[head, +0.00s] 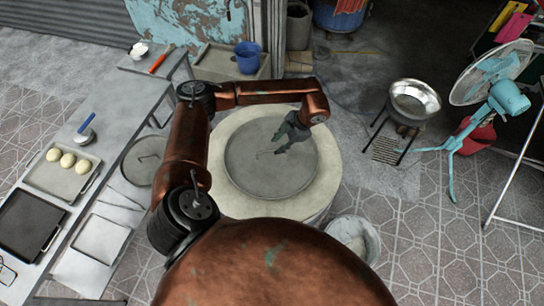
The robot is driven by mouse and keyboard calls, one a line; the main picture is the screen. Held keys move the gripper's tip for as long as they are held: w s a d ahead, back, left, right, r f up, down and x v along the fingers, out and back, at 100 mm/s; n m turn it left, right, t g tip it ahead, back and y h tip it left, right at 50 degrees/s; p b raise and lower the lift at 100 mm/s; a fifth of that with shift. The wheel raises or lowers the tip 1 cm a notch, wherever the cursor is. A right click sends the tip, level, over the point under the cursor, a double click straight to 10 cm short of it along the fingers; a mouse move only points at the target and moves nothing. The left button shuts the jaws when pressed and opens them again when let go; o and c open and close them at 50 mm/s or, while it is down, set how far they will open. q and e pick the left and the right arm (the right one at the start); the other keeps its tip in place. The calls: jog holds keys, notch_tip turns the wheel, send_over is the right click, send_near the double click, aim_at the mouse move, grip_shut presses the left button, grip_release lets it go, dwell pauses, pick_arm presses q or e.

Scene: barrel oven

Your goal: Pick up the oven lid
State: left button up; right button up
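The round barrel oven (325,165) stands in the middle, with a pale, wide rim. A flat grey round lid (250,178) lies on its top, inside the rim. A small thin handle (265,153) shows near the middle of the lid. My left gripper (277,144) hangs over the lid, pointing left and down toward the handle. Its fingers look spread apart with nothing between them. I cannot tell how high it is above the lid. My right gripper is not in view.
A long metal table (117,122) with trays and dough balls (67,159) stands at left. Another round grey lid-like disc (143,160) is beside it. A bucket (352,238) sits in front of the oven. A wok (414,100) on a stand and a fan (492,72) are at right.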

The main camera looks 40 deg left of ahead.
aim_at(272, 150)
pick_arm(q)
jog(key=x, duration=0.6)
jog(key=shift+s+a+p, duration=0.1)
jog(key=shift+s+p, duration=0.05)
jog(key=shift+p, duration=0.2)
grip_shut()
jog(key=shift+r, duration=0.1)
